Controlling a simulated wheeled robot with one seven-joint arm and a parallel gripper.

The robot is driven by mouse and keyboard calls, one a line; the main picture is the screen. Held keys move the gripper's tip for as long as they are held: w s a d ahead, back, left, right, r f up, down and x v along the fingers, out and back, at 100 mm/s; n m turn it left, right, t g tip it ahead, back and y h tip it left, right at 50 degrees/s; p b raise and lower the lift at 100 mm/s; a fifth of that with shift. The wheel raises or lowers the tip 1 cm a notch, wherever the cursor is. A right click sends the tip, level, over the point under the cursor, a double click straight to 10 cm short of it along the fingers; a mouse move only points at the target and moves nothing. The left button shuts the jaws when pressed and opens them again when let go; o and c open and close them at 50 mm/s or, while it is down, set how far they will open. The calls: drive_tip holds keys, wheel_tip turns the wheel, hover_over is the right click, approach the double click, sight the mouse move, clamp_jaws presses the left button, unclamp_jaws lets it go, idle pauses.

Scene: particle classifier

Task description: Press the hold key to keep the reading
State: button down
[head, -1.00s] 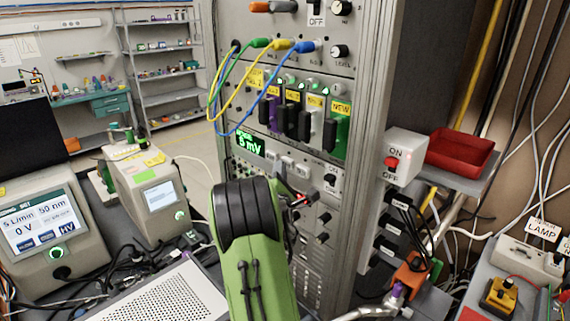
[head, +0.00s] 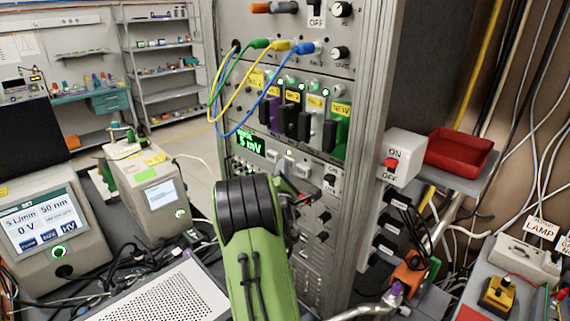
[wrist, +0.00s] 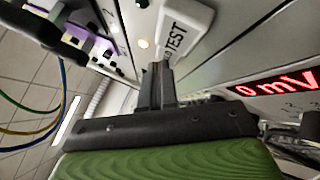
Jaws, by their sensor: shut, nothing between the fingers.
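A row of pale keys (head: 272,156) sits beside the green mV display (head: 248,143) on the rack, which reads about 5 mV. In the wrist view a white key marked TEST (wrist: 185,30) is close to my fingertips. A small lit lamp (wrist: 143,44) is just above them. My gripper (wrist: 158,78) is shut and empty, its tips pointing at the panel by the keys. I cannot tell whether the tips touch a key. The hold key's label is not readable. In the head view my gripper (head: 288,188) is partly hidden by my green arm.
Green, yellow and blue cables (head: 240,92) loop in front of the rack above the display. Dark modules (head: 290,118) stick out there. A red 0 mV display (wrist: 280,85) is at the right in the wrist view. An ON/OFF box (head: 404,158) and red tray (head: 460,150) are at the right.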

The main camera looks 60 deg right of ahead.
drive_tip(key=shift+w+a+f+b, duration=0.15)
drive_tip(key=shift+a+b, duration=0.15)
drive_tip(key=shift+b, duration=0.2)
drive_tip(key=shift+w+a+b, duration=0.1)
drive_tip(key=shift+a+b, duration=0.75)
drive_tip(key=shift+a, duration=0.05)
drive_tip(key=a+b, duration=0.2)
drive_tip(key=w+a+b, duration=0.1)
drive_tip(key=a+b, duration=0.1)
drive_tip(key=a, duration=0.1)
idle(0.5)
